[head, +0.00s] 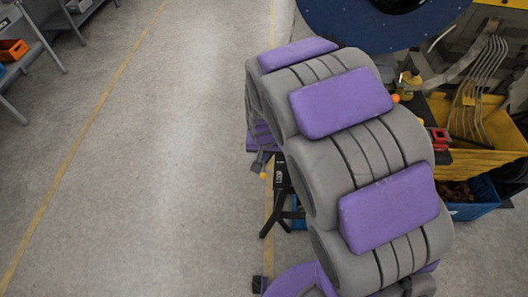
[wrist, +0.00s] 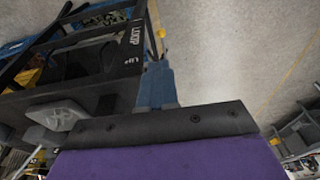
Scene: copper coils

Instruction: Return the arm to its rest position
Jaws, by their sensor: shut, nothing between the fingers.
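My arm, grey with purple pads (head: 388,208), fills the right middle of the head view. My gripper (head: 262,168) shows small at its left edge, above the floor and beside a black stand (head: 281,190). In the wrist view my gripper (wrist: 160,66) is a blue-grey narrow shape, shut and empty. The same black stand (wrist: 120,48), with white lettering, is on its left there. Whether they touch cannot be told.
A blue ring-shaped reel (head: 335,22) is at the top right. A yellow bin (head: 495,160) with bent metal tubes and a blue bin (head: 470,211) with copper-brown pieces stand right. An orange bin (head: 12,50) sits on a left shelf. The left floor is clear.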

